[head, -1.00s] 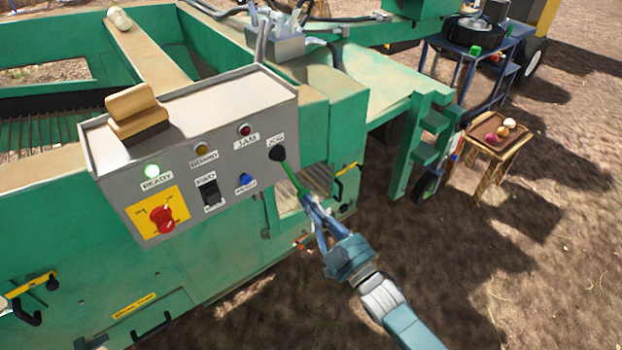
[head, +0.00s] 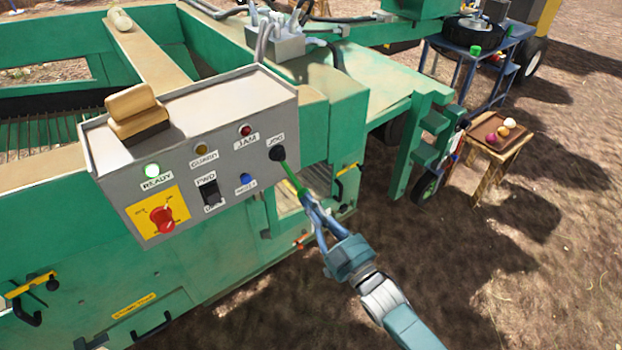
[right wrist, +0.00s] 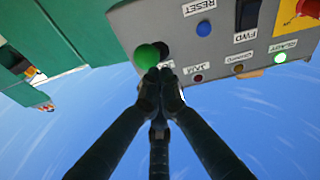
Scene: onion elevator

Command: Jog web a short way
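The JOG control is a black round base (head: 277,153) with a green stick (head: 290,178) slanting out of it, at the right end of the grey control panel (head: 240,110). In the right wrist view its green knob (right wrist: 147,56) is near, with the black base (right wrist: 162,50) behind it. My right gripper (head: 303,196) is at the stick's outer end; its fingers (right wrist: 159,75) are together just beside the knob. I cannot tell whether they touch it. The web's dark bars (head: 40,135) show inside the green frame at left. My left gripper is not in view.
The panel has a lit green READY lamp (head: 152,170), a dark JAM lamp (head: 246,130), a black rocker switch (head: 209,193), a blue reset button (head: 246,179) and a red knob (head: 162,219). Open dirt ground lies at right, with a small wooden stand (head: 482,150).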

